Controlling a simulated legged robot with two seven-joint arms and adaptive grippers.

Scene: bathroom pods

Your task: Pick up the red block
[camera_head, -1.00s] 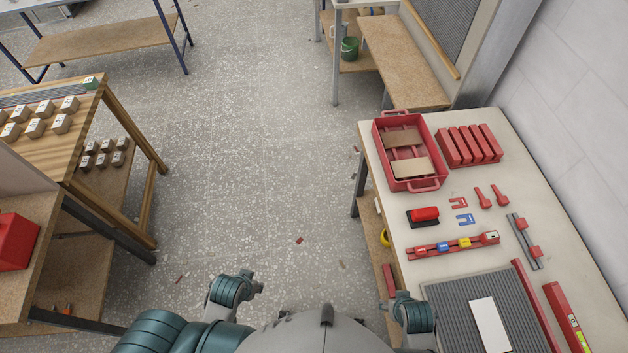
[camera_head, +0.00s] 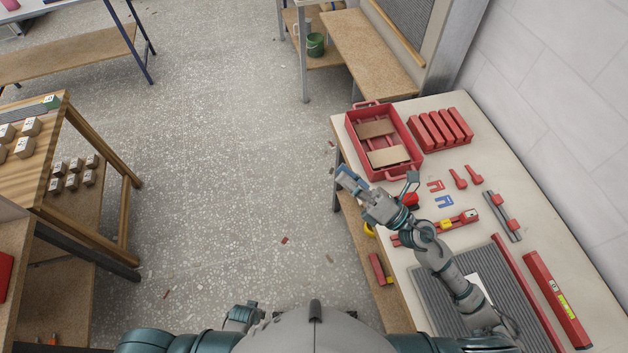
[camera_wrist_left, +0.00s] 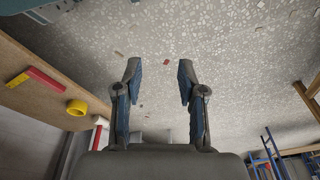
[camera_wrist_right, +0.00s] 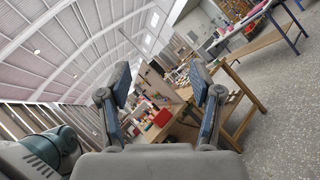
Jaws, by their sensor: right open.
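A small red block (camera_head: 411,199) with a dark base sits on the pale table, partly hidden behind my right gripper. A row of several larger red blocks (camera_head: 440,130) stands farther back, beside the red tray. My right gripper (camera_head: 379,180) is open above the table's left edge, in front of the red tray. In the right wrist view my right gripper (camera_wrist_right: 160,78) has its fingers apart, with nothing between them. In the left wrist view my left gripper (camera_wrist_left: 158,72) is open and empty above the floor.
The red tray (camera_head: 354,142) holds flat brown pieces. Small red and blue parts, a grey ribbed mat (camera_head: 430,296) and a long red level (camera_head: 556,300) lie on the pale table (camera_head: 545,205).

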